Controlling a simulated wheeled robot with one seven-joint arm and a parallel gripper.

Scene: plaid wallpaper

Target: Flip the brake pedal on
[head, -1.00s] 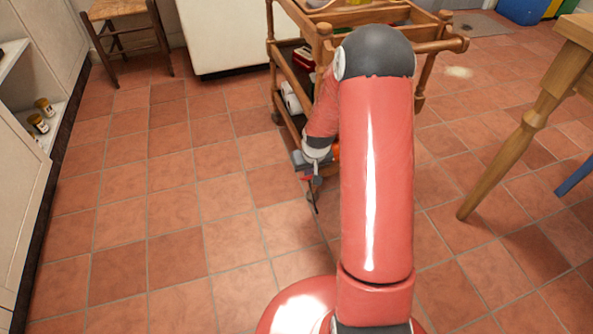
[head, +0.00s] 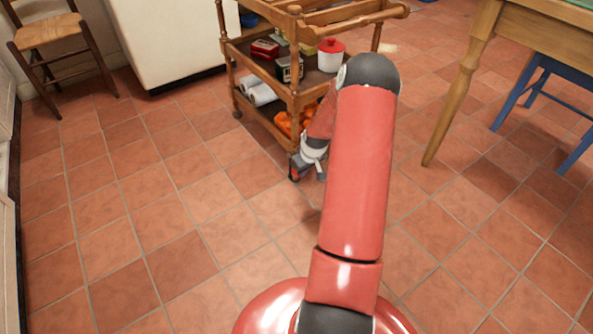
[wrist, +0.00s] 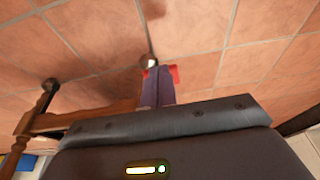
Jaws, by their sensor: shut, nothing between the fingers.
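The brake pedal appears to be the small red piece (wrist: 174,73) at the fingertips in the wrist view, beside a round metal part that looks like a caster. The fingers partly cover it, and I cannot tell its position or whether they touch it. My gripper (wrist: 157,86) is shut and empty, pointing at this spot. In the head view my gripper (head: 309,172) is low, by the near corner of the wooden trolley (head: 294,105).
The trolley carries a red-lidded white pot (head: 330,55), paper rolls (head: 259,90) and orange items (head: 286,122). A wooden table (head: 480,45) and a blue chair (head: 545,92) stand right, a straw-seated chair (head: 47,30) far left. The tiled floor left and front is clear.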

